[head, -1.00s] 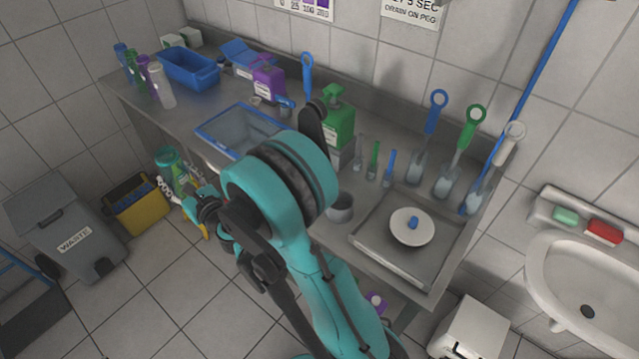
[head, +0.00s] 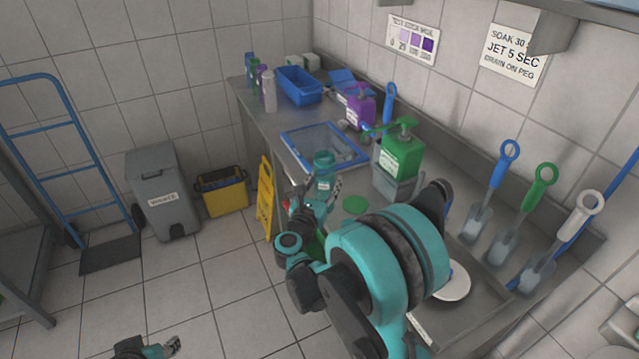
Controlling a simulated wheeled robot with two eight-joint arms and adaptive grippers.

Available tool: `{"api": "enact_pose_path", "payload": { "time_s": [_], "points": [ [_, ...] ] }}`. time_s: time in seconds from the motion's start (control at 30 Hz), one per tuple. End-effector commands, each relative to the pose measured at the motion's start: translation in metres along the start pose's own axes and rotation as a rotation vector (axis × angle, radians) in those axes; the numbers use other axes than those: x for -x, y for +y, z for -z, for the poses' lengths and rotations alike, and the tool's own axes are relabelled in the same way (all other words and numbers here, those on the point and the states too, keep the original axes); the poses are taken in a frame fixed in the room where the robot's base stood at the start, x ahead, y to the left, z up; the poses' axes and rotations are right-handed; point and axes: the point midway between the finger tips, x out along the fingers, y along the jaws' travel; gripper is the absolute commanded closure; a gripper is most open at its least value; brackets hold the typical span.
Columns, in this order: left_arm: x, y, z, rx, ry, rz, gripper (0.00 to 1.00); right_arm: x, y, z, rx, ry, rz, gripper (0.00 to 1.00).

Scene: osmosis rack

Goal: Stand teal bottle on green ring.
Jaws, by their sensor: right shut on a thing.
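The teal bottle (head: 324,163) is upright or nearly so in the head view, in front of the blue-rimmed tray and over the counter's front part. My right gripper (head: 321,196) is shut on its lower part, which is partly hidden. The green ring (head: 355,204) shows as a flat green disc on the counter, just right of and below the bottle. The bottle is apart from the ring in the picture; its height above the counter is unclear. My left gripper (head: 167,348) is low over the floor at the bottom left, too small to read.
A green pump bottle (head: 402,150) stands right of the ring, and a blue-rimmed tray (head: 324,144) lies behind the teal bottle. A yellow floor sign (head: 265,198) stands by the counter's front edge. My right arm hides much of the counter's near part.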

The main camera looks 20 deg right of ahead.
Motion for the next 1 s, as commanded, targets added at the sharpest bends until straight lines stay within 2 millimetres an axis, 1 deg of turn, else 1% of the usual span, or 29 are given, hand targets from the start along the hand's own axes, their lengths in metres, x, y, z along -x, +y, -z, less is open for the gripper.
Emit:
{"api": "enact_pose_path", "payload": {
  "time_s": [0.47, 1.0],
  "points": [
    [-0.007, 0.000, -0.005, 0.000, 0.000, 0.000, 0.60, -0.031, -0.031, 0.017, 0.000, 0.000, 0.000, 0.78],
    [-0.002, 0.000, -0.002, 0.000, 0.000, 0.000, 0.60, -0.067, -0.067, 0.017, 0.000, 0.000, 0.000, 0.78]
  ]
}}
